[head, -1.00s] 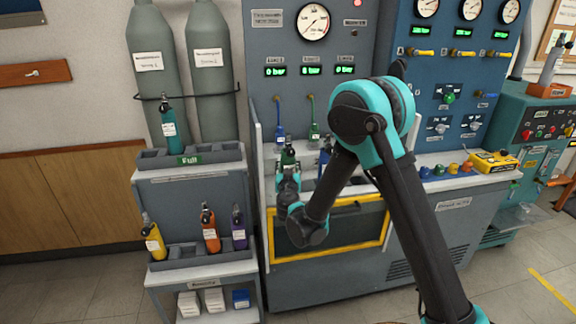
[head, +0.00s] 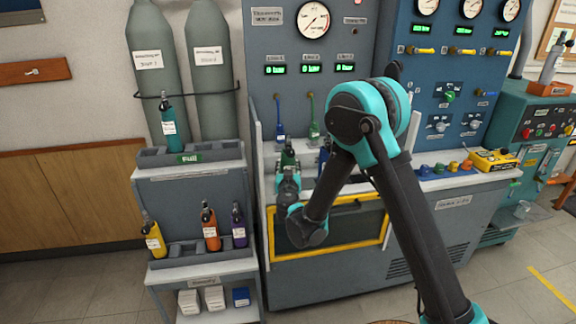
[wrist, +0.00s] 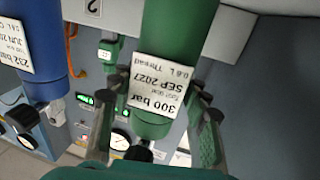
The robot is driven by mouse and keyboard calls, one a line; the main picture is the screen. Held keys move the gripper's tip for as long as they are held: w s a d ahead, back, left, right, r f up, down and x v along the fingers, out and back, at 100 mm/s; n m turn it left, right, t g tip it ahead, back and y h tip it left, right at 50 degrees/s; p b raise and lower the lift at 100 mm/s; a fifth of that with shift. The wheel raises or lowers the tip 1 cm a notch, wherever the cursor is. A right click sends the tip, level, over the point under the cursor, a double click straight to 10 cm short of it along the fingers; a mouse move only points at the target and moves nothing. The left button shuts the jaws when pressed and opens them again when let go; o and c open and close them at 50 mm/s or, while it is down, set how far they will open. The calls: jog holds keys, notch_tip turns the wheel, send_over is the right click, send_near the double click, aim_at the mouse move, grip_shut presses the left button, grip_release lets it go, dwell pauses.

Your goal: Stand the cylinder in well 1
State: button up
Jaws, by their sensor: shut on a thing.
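A green cylinder (wrist: 180,40) with a white label reading 300 bar fills the middle of the wrist view, where the picture is upside down. My gripper (wrist: 162,98) has a finger on each side of it and is shut on it. In the head view the green cylinder (head: 288,155) stands roughly upright at the front of the testbench, with my gripper (head: 289,178) just below its top. A blue cylinder (head: 325,157) stands to its right and shows at the left of the wrist view (wrist: 35,50). Well 1 is not clearly seen; a 2 tag (wrist: 93,7) shows in the wrist view. The cylinder's foot is hidden.
A blue hose (head: 279,120) and a green hose (head: 314,120) hang on the bench panel. A yellow-framed door (head: 262,233) is below. The grey cart (head: 190,190) at left holds a teal cylinder (head: 169,125) above and yellow, orange and purple cylinders below.

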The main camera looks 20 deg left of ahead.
jog(key=o, duration=1.5)
jog(key=shift+f, duration=0.1)
jog(key=v, duration=0.7)
jog(key=shift+s+d, duration=0.1)
jog(key=shift+s, duration=0.15)
